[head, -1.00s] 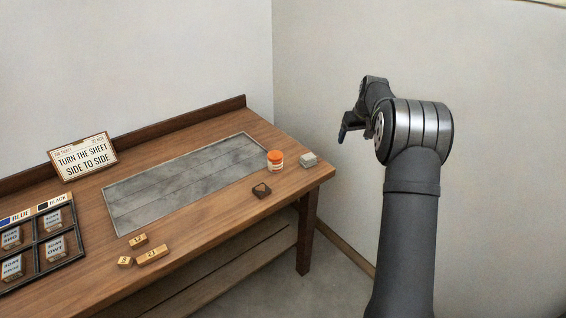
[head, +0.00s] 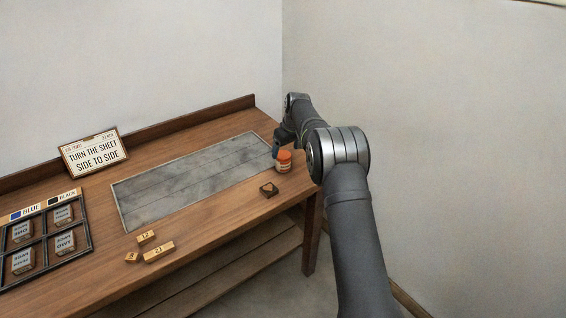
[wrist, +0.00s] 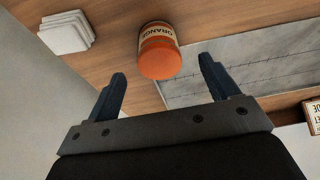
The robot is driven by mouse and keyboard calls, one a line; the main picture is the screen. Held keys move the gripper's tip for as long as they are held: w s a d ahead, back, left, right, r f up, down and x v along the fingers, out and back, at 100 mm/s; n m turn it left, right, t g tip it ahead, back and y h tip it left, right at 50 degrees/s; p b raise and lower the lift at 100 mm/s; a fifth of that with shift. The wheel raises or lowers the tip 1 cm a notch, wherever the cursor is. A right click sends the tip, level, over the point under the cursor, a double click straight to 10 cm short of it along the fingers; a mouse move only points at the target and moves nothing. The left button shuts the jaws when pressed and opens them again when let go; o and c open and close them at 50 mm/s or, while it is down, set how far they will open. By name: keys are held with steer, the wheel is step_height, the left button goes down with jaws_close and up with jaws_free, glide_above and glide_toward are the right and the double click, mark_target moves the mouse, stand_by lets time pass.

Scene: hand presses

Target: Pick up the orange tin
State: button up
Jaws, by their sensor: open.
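The orange tin (head: 284,161) has an orange lid and a pale label, and stands upright near the right end of the bench. In the wrist view the tin (wrist: 158,52) lies ahead of and between the two dark fingers of my gripper (wrist: 163,88), with its label reading ORANGE. My gripper is open and empty, with the tin just beyond the fingertips. In the head view my gripper (head: 277,145) is beside the tin, at its upper left, partly hidden by my arm.
A grey slab (head: 190,180) lies left of the tin. A small dark-topped block (head: 269,189) sits in front of it. A pale stack (wrist: 67,33) is nearby in the wrist view. Numbered wooden blocks (head: 158,251), a sign (head: 94,153) and a compartment tray (head: 88,238) are farther left.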

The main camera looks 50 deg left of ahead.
mark_target(284, 155)
steer(key=shift+a+x, duration=0.2)
steer(key=shift+x, duration=3.65)
steer(key=shift+w, duration=0.1)
steer(key=c, duration=1.2)
steer(key=shift+r, duration=0.1)
steer(key=shift+r, duration=0.1)
